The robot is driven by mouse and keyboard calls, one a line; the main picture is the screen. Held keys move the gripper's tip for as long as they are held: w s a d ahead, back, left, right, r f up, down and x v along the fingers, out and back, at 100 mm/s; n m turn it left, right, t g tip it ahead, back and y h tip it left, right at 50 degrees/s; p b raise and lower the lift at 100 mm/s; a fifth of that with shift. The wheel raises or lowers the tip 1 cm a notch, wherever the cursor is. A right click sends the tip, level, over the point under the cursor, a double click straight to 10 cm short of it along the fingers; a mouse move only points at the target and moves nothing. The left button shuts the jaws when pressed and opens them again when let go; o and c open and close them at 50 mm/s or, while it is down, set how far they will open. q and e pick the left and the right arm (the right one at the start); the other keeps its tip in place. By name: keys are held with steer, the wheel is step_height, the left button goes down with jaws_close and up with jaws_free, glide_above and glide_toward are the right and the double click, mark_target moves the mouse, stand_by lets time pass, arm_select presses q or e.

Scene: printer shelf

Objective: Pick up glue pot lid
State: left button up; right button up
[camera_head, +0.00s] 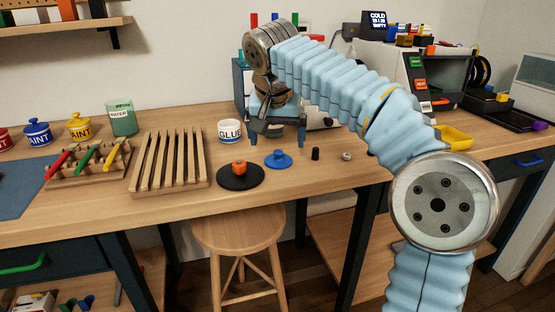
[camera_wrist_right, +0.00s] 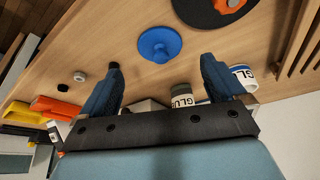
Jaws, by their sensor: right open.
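A blue round lid with a knob (camera_head: 278,158) lies on the wooden table, right of a black disc with an orange knob (camera_head: 240,176). The lid also shows in the right wrist view (camera_wrist_right: 160,45), beyond and between the fingertips. A white open pot marked GLUE (camera_head: 230,131) stands behind the disc. In the wrist view a second GLUE pot (camera_wrist_right: 182,100) shows beside it; the gripper mostly hides it in the head view. My right gripper (camera_head: 277,140) is open and empty, fingers pointing down, above and behind the lid, apart from it. My left gripper is out of view.
A small black cylinder (camera_head: 315,154) and a small grey knob (camera_head: 347,156) lie right of the lid. A slatted wooden rack (camera_head: 170,165) is at the left. A printer (camera_head: 410,80) stands at the back right. A stool (camera_head: 240,228) stands before the table.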

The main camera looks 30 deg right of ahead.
mark_target(278, 153)
steer(key=x, duration=0.5)
steer(key=shift+w+d+f, duration=0.1)
steer(key=shift+w+f, duration=0.05)
steer(key=shift+f, duration=0.15)
steer(key=c, duration=1.1)
